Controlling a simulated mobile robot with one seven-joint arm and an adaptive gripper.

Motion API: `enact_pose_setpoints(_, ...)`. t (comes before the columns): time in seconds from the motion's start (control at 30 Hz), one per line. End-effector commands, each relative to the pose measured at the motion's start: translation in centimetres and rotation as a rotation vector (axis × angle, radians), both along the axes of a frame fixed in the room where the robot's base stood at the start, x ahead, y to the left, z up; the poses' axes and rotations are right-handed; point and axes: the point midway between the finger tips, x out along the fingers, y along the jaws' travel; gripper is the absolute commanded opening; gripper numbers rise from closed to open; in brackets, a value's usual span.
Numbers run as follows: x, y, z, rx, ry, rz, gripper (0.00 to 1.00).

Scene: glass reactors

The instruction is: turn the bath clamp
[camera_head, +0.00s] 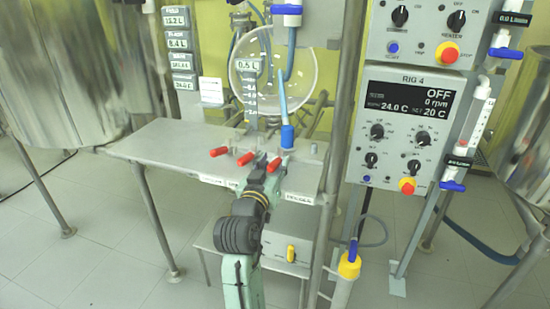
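Three red-handled levers stand in a row on the grey bench: a left one (219,152), a middle one (246,159) and a right one (274,165). Labels on the bench's front edge are too small or hidden to read surely, so I cannot tell which lever is the bath clamp. My gripper (263,163) reaches up from the front and is at the levers, between the middle and right ones. Its fingertips are small and partly hidden by my own wrist. I cannot tell whether they touch a lever or how wide they stand.
The grey bench (160,147) is clear at left. A round glass vessel (300,72) with hoses hangs behind the levers. A post (338,150) and the RIG 4 control panel (405,130) stand at right. A grey box (285,243) sits below.

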Motion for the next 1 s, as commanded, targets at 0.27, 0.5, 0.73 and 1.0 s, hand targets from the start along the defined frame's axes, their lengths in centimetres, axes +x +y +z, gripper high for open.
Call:
enact_pose_setpoints(0.27, 1.8, -0.6, 0.0, 0.001, 0.000, -0.001, 0.37)
enact_pose_setpoints(0.5, 1.8, -0.5, 0.0, 0.001, 0.000, 0.000, 0.35)
enact_pose_setpoints(0.73, 1.7, -0.5, 0.0, 0.000, 0.000, 0.000, 0.20)
enact_pose_setpoints(1.0, 1.7, -0.5, 0.0, 0.000, 0.000, 0.000, 0.02)
